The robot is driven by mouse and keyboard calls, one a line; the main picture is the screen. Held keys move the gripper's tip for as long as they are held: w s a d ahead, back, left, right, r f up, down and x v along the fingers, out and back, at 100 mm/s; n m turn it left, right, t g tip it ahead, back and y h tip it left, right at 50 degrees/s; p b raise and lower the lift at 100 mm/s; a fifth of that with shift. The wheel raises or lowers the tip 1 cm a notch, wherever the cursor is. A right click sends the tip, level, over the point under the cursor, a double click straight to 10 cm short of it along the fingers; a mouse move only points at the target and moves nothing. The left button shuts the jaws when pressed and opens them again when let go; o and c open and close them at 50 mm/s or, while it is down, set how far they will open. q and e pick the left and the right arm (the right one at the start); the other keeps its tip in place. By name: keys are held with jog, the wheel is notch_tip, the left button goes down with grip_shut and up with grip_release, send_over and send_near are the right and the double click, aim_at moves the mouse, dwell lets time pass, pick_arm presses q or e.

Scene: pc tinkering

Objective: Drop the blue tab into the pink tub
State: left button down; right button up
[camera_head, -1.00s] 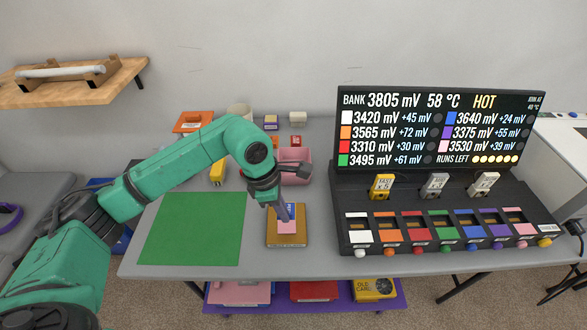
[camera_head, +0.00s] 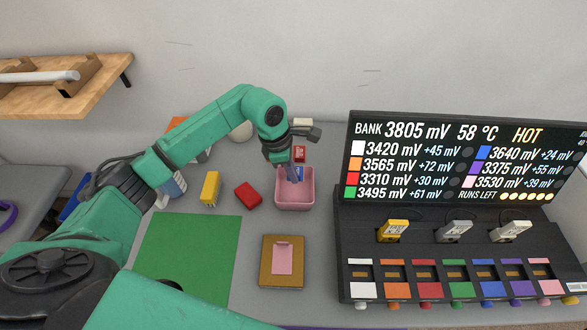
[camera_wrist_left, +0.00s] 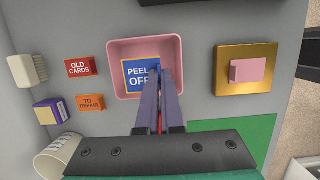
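The pink tub (camera_head: 295,203) stands on the grey table, behind the brown-gold plate. It also shows in the left wrist view (camera_wrist_left: 117,46). My left gripper (camera_head: 293,175) is over the tub, fingers pointing down and nearly together. The blue tab (camera_wrist_left: 133,77), a flat square marked "PEEL OFF", is at its fingertips, and its right edge is hidden behind the fingers. The tab shows in the head view (camera_head: 300,174) within the tub's outline; its exact height over the tub floor is hard to tell. My right gripper is out of view.
The brown-gold plate (camera_head: 267,272) carries a pink block (camera_head: 283,259). A green mat (camera_head: 190,250), a yellow block (camera_head: 210,188) and a red block (camera_head: 248,195) lie left of the tub. The black bank console (camera_head: 440,265) with its screen stands to the right.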

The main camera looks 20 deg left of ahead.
aim_at(293, 200)
pick_arm(q)
jog(key=x, duration=0.1)
jog(key=b+x, duration=0.1)
jog(key=x, duration=0.1)
jog(key=shift+s+a+f, duration=0.15)
jog(key=shift+a+f, duration=0.05)
jog(key=shift+a, duration=0.2)
jog(key=b+x, duration=0.1)
jog(key=x, duration=0.1)
jog(key=b+x, duration=0.1)
jog(key=shift+a+f, duration=0.3)
jog(key=shift+f, duration=0.15)
jog(key=shift+f+b, duration=0.25)
jog(key=shift+b, duration=0.15)
jog(key=shift+f, duration=0.15)
jog(key=c, duration=1)
grip_release()
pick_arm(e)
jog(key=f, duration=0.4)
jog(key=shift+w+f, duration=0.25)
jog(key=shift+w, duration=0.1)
pick_arm(q)
jog(key=shift+p+v, duration=2.35)
jog(key=shift+v, duration=1.7)
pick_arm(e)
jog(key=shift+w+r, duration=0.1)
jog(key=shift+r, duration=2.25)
